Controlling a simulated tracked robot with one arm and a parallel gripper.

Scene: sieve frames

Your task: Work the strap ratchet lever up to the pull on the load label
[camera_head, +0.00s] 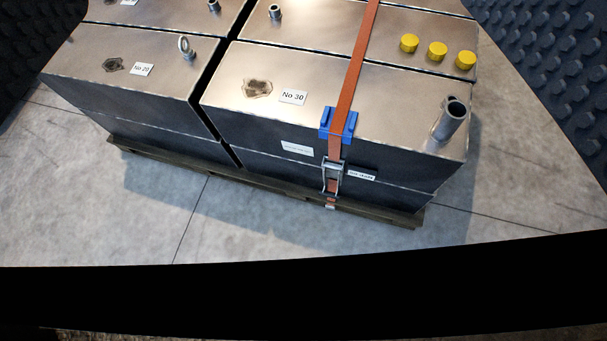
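An orange strap (352,82) runs over the metal box marked No 30 (228,100) and down its front face. It passes through a blue corner protector (325,123) at the top front edge. The metal strap ratchet (332,175) hangs on the front face below the protector; its lever position is too small to tell. A white label (362,175) with small dark print is just right of the ratchet. Another white label (297,149) is to the upper left; neither can be read. My gripper's dark textured fingers show at the left and right picture edges, wide apart, with nothing between them close up.
The boxes stand on a wooden pallet (270,184) on a concrete floor (225,222). A box marked No 20 (80,60) is at left. A pipe stub (450,120), a lifting eye (186,47) and yellow caps (437,51) stick up. Floor in front is clear.

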